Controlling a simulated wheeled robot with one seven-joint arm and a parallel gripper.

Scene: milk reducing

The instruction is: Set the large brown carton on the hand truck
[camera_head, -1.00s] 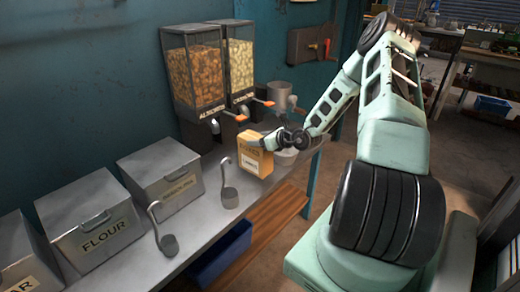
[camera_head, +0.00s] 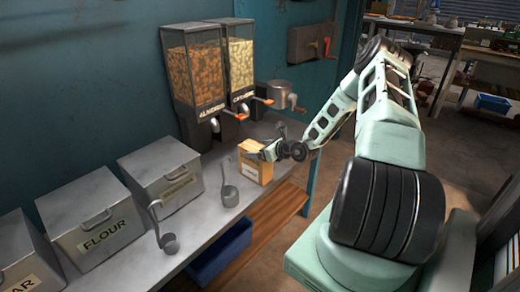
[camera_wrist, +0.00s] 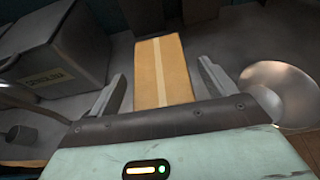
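A small orange-brown carton (camera_head: 253,165) stands on the grey metal counter, near its right end. In the wrist view the carton (camera_wrist: 164,75) shows a pale tape strip along its top. My gripper (camera_head: 272,148) is at the carton's right side in the head view. In the wrist view the fingers of my gripper (camera_wrist: 162,72) are spread, one on each side of the carton, with visible gaps. I see no hand truck and no larger brown carton in these views.
The metal counter (camera_head: 205,218) holds lidded bins, including a flour bin (camera_head: 95,225), and two ladles (camera_head: 229,190). Dispensers (camera_head: 197,75) stand behind the carton, with a crank grinder (camera_head: 284,96) to their right. A round metal dish (camera_wrist: 280,95) lies close to the right finger.

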